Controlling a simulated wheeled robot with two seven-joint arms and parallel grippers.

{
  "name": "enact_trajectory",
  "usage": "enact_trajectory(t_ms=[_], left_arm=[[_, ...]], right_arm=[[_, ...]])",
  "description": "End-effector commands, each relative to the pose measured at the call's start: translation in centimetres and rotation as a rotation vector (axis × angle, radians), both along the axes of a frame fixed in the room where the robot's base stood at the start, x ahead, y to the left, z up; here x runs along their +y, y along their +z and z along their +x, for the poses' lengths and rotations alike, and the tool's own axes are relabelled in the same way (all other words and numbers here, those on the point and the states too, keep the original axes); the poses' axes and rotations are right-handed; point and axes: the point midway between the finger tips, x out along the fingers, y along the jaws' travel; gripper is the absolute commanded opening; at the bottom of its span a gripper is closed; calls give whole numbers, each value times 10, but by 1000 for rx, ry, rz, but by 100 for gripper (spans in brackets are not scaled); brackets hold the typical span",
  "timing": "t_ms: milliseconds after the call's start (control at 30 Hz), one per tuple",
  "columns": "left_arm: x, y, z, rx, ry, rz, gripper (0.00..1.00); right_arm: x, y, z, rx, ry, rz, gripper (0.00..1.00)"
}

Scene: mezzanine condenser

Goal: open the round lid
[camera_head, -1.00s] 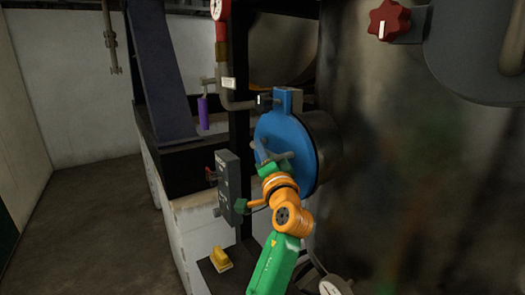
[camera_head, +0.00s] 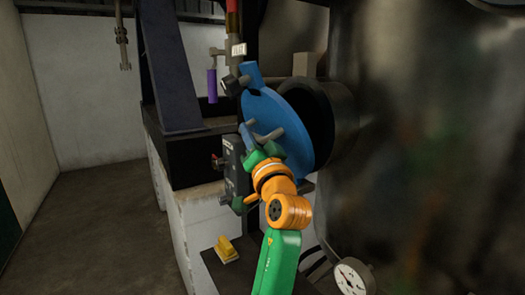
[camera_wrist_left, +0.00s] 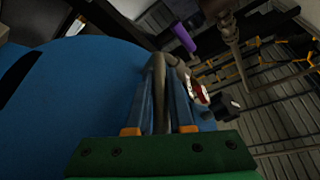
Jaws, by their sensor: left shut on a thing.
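The round lid (camera_head: 285,127) is blue and stands partly open in the head view, swung away from the round port (camera_head: 345,120) on the large metal vessel. A dark gap shows between the lid and the port's rim. My left gripper (camera_head: 262,143) is in front of the lid, shut on its handle (camera_wrist_left: 160,80). In the left wrist view, the grey handle bar passes between the two fingers, and the lid's blue face fills the left side. The gripper hides part of the handle in the head view. My right gripper is not in view.
A grey box (camera_head: 236,165) with switches stands close left of my left gripper. A purple cylinder (camera_head: 212,84) hangs left of the lid. A yellow object (camera_head: 226,249) sits low on a dark surface, and a dial gauge (camera_head: 351,277) is at the bottom. Floor at left is clear.

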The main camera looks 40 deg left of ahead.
Motion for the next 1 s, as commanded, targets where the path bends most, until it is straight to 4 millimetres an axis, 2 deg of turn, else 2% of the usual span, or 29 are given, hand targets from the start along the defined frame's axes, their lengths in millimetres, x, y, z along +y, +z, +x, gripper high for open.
enact_trajectory(t_ms=[33,500,767,1000], left_arm=[[3,-21,-5,-39,2,-17,0],[18,-81,-44,-451,1,-186,0],[22,-118,-53,-668,1,-275,0],[23,-147,-55,-662,1,-272,0]], right_arm=[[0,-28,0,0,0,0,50],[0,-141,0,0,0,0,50],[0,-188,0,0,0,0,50],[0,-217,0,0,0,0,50]])
